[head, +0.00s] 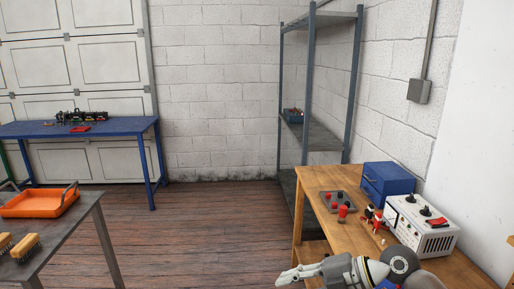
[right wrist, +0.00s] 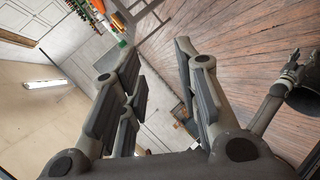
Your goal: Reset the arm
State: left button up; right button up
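My right gripper (head: 287,276) is at the bottom right of the head view, its arm coming in from the right, in front of the wooden bench. In the right wrist view my right gripper (right wrist: 157,54) has its fingers spread wide, with nothing between them. Only floor, wall and distant furniture show past the fingers. What looks like my left gripper (right wrist: 289,74) is small at the right edge of the right wrist view; its fingers are too small to judge. No left arm shows in the head view.
The wooden bench (head: 316,179) carries a blue box (head: 388,182), a white tester (head: 421,229) and a button box (head: 339,202). A metal shelf (head: 325,138) stands behind it. At left are a grey table with an orange tray (head: 38,205) and a blue bench (head: 136,126). Open floor (head: 200,230) lies between.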

jog(key=s+a+r+m+t+y, duration=0.1)
jog(key=a+r+m+t+y, duration=0.1)
jog(key=a+r+t+y, duration=0.45)
jog(key=w+d+r+m+t+h, duration=0.2)
jog(key=d+r+m+t+h, duration=0.3)
jog(key=d+m+t, duration=0.45)
jog(key=s+d+f+m+g+h, duration=0.2)
jog(key=d+f+m+h, duration=0.4)
jog(key=f+m+h, duration=0.15)
jog(key=s+d+f+m+g+h, duration=0.2)
jog(key=d+f+m+h, duration=0.3)
jog(key=f+m+h, duration=0.3)
jog(key=s+a+f+g+y, duration=0.1)
jog(key=s+f+g, duration=0.6)
jog(key=s, duration=0.4)
jog(key=s+f+g+y, duration=0.1)
jog(key=s+f+g, duration=0.3)
jog(key=s+f, duration=0.65)
jog(key=s+f+g, duration=0.1)
jog(key=s+f, duration=0.1)
jog(key=f, duration=1.1)
jog(key=s+f+g, duration=0.1)
jog(key=s+f, duration=0.1)
jog(key=f, duration=1.1)
jog(key=s+d+f+g, duration=0.1)
jog(key=s+d+f, duration=0.1)
jog(key=s+f, duration=1.2)
jog(key=shift+s+d+f, duration=0.3)
jog(key=shift+s+f, duration=0.1)
jog(key=shift+s, duration=0.6)
